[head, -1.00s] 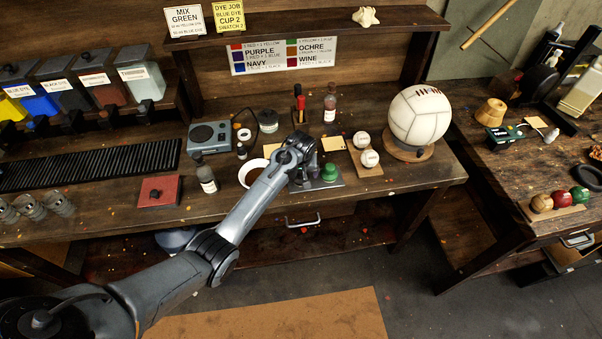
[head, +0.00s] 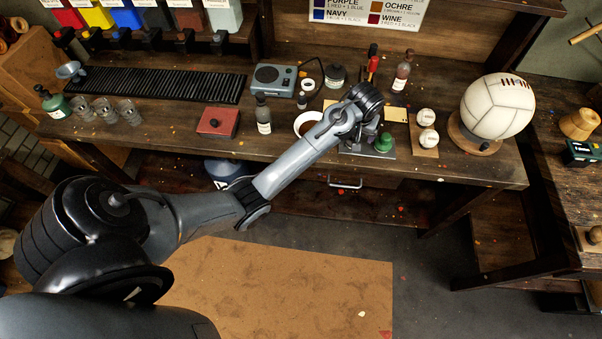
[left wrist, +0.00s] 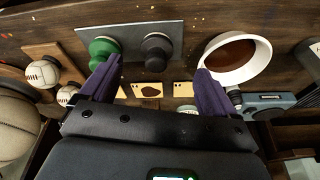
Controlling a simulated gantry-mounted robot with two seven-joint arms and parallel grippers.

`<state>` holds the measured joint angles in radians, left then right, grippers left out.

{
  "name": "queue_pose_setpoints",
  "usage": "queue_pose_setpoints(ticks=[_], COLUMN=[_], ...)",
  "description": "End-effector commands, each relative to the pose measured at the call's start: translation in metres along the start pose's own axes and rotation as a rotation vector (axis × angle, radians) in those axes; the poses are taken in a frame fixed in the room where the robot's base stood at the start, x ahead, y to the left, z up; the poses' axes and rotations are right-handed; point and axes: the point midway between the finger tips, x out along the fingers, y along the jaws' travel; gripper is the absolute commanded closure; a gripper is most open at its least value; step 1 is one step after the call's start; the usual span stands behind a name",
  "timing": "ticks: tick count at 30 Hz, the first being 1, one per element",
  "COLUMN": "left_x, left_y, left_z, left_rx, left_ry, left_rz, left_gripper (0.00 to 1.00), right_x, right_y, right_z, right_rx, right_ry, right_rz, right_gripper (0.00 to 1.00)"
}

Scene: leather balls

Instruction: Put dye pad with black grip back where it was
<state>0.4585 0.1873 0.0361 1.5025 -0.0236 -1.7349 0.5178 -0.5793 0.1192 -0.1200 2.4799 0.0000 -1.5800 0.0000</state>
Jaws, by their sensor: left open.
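The dye pad with black grip (left wrist: 156,48) stands on a grey plate (left wrist: 132,33) in the left wrist view, beside a pad with a green grip (left wrist: 104,48). In the head view the plate (head: 349,151) and green grip (head: 383,143) show, while the black-gripped pad is hidden behind my arm and gripper. My left gripper (left wrist: 160,75) is open and empty. Its two purple fingers are spread, with the black grip between them in the picture; I see no contact. It also shows over the plate in the head view (head: 368,138). My right gripper is in neither view.
A white bowl of brown liquid (head: 306,124) stands left of the plate, with a bottle (head: 263,115) further left. Two small white balls (head: 427,128) and a large ball (head: 498,106) stand to the right. A red box with a dark knob (head: 218,123) lies left.

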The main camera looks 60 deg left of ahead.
Motion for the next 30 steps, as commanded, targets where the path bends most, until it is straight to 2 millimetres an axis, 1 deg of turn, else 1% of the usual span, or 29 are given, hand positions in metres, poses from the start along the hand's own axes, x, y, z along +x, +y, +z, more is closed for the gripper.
queue_pose_setpoints(ticks=[1, 2, 3, 5, 6, 7, 8, 9, 11, 12, 14, 15, 18, 21, 25, 30], left_x=[0.009, 0.013, 0.018, 0.023, 0.025, 0.025, 0.025, 0.023, 0.018, 0.013, 0.004, -0.003, -0.021, -0.037, -0.051, -0.056], left_y=[-0.002, -0.003, -0.005, -0.008, -0.011, -0.013, -0.015, -0.018, -0.023, -0.026, -0.031, -0.034, -0.042, -0.048, -0.052, -0.054], left_z=[0.022, 0.035, 0.053, 0.085, 0.107, 0.124, 0.141, 0.164, 0.197, 0.217, 0.245, 0.262, 0.296, 0.319, 0.335, 0.341], left_rx=[0.043, 0.072, 0.116, 0.186, 0.236, 0.275, 0.313, 0.361, 0.430, 0.473, 0.532, 0.567, 0.637, 0.685, 0.720, 0.734], left_ry=[-0.001, 0.002, 0.006, 0.013, 0.017, 0.019, 0.022, 0.024, 0.027, 0.029, 0.032, 0.033, 0.037, 0.042, 0.047, 0.049], left_rz=[-0.001, 0.000, 0.004, 0.012, 0.020, 0.027, 0.036, 0.048, 0.069, 0.084, 0.107, 0.122, 0.157, 0.185, 0.208, 0.216], left_gripper=[0.10, 0.10, 0.10, 0.10, 0.10, 0.10, 0.10, 0.10, 0.10, 0.10, 0.10, 0.10, 0.10, 0.10, 0.10, 0.10], right_x=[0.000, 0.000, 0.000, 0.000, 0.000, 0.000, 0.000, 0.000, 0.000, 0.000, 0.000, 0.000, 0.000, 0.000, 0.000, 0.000], right_y=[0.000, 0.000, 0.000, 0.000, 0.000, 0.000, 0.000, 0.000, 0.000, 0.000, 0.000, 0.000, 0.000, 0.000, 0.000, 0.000], right_z=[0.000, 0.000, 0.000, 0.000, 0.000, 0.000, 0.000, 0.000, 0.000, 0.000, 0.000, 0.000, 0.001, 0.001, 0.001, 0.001], right_rx=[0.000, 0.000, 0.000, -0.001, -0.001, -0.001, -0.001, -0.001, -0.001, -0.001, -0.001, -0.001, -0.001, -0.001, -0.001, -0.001], right_ry=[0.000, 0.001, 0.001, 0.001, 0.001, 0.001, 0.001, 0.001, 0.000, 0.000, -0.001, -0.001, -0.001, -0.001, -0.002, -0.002], right_rz=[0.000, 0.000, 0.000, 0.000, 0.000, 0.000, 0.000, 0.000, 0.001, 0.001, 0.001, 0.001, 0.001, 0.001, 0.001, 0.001], right_gripper=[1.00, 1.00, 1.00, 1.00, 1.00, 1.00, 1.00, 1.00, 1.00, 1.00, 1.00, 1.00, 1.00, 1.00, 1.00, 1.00])
